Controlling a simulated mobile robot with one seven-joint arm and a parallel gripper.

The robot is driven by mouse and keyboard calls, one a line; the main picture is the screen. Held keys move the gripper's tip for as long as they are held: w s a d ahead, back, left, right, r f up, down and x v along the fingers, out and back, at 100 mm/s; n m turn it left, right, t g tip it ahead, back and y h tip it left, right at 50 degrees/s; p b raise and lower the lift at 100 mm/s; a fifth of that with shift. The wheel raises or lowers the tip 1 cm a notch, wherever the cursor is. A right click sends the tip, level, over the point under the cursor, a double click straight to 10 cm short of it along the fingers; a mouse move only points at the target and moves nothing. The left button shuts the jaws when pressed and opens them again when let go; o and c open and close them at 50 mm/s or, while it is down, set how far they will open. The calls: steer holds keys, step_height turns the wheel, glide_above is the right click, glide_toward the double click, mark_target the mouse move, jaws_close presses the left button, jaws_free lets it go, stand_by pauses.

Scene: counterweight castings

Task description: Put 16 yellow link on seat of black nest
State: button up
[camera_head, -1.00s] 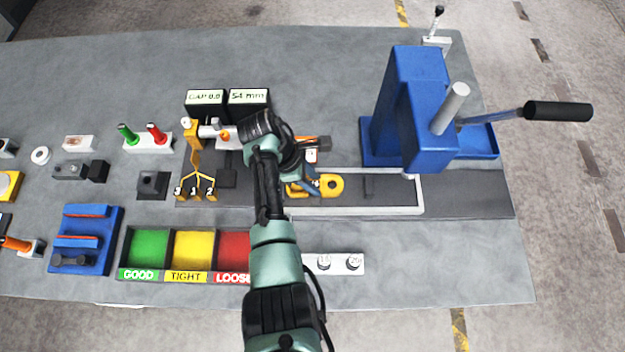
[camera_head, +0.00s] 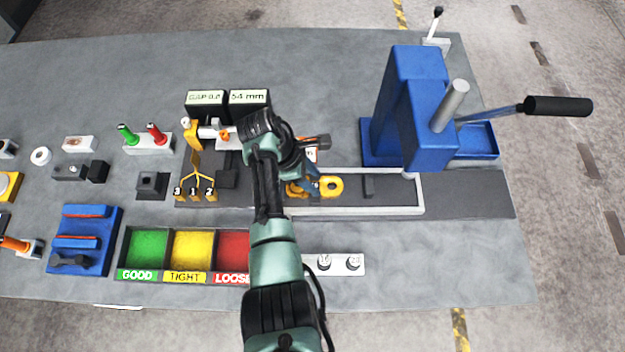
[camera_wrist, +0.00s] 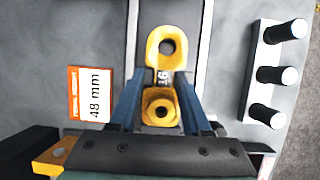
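The yellow link (camera_head: 331,186) lies in the pale-edged channel. In the wrist view its eye (camera_wrist: 153,50) shows, with a dark patch marked "16" below it and a yellow end with a round hole (camera_wrist: 148,112) nearer me. My gripper (camera_head: 311,190) is low over the link's left part. In the wrist view its blue fingers (camera_wrist: 162,78) stand apart on either side of the link; I see no clear contact. A black block with a square recess (camera_head: 152,183) sits left of the channel and may be the black nest; I cannot be sure.
A blue press (camera_head: 388,115) with a long handle stands to the right. GOOD, TIGHT and LOOSE bins (camera_head: 124,253) lie at front left. A white pin block (camera_head: 338,265) is in front of the channel. A yellow numbered fork (camera_head: 195,165) stands left.

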steer(key=shift+s+f, duration=0.8)
steer(key=shift+f, duration=0.2)
steer(key=shift+w+r+p, duration=0.15)
steer(key=shift+r+p, duration=0.45)
steer(key=shift+r, duration=0.15)
steer(key=v, duration=1.2)
steer(key=w+r+m+t+y, duration=0.3)
steer(key=w+r+m+t, duration=0.4)
steer(key=w+r, duration=0.75)
step_height(320, 180, up, 18)
steer(key=d+m+t, duration=0.1)
steer(key=m+t, duration=0.2)
steer(key=t, duration=0.5)
steer(key=s+d+r+m+t, duration=0.1)
steer(key=s+r+m+t, duration=0.1)
steer(key=s+r+t, duration=0.2)
steer(key=s+d+r+m+t, duration=0.1)
steer(key=s+r+m+t, duration=0.2)
steer(key=s+r, duration=0.7)
steer(key=s+d+r+m+t+y, duration=0.1)
steer(key=s+r+t, duration=0.4)
steer(key=r, duration=1)
steer(key=shift+s+d+m+b, duration=0.4)
steer(key=shift+s+d+m, duration=0.05)
steer(key=shift+s+m, duration=0.5)
